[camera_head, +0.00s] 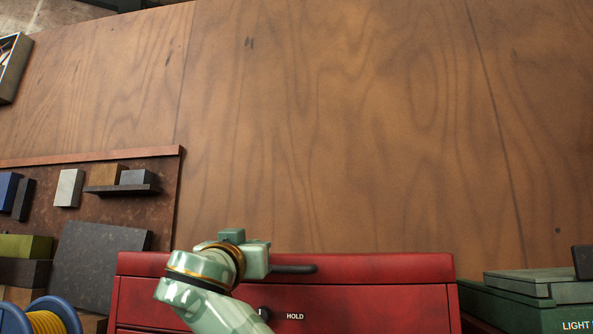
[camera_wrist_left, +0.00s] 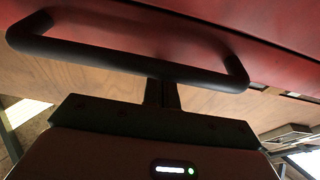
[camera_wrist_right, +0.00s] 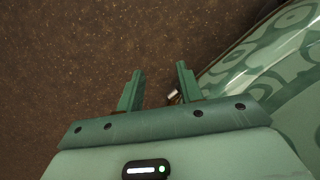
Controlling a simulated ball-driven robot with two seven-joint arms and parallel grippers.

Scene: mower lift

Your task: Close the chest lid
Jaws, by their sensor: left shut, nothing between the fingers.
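The red chest (camera_head: 390,297) stands at the bottom of the head view, with a darker red band along its top; I cannot tell how far its lid is open. A black bar handle (camera_head: 295,269) shows on it, partly hidden by my left gripper (camera_head: 264,261). In the left wrist view, the handle (camera_wrist_left: 130,60) spans a red surface (camera_wrist_left: 200,18). My left gripper (camera_wrist_left: 162,92) is shut and empty, its fingertips at the bar's middle; contact is unclear. My right gripper (camera_wrist_right: 158,85) is open and empty, seen only in the right wrist view.
A wooden wall (camera_head: 340,130) fills the head view behind the chest. A dark board with blocks (camera_head: 103,240) and a blue spool with yellow cord (camera_head: 45,321) are at left. Green cases (camera_head: 535,290) stand at right. Brown speckled ground (camera_wrist_right: 70,60) lies below my right gripper.

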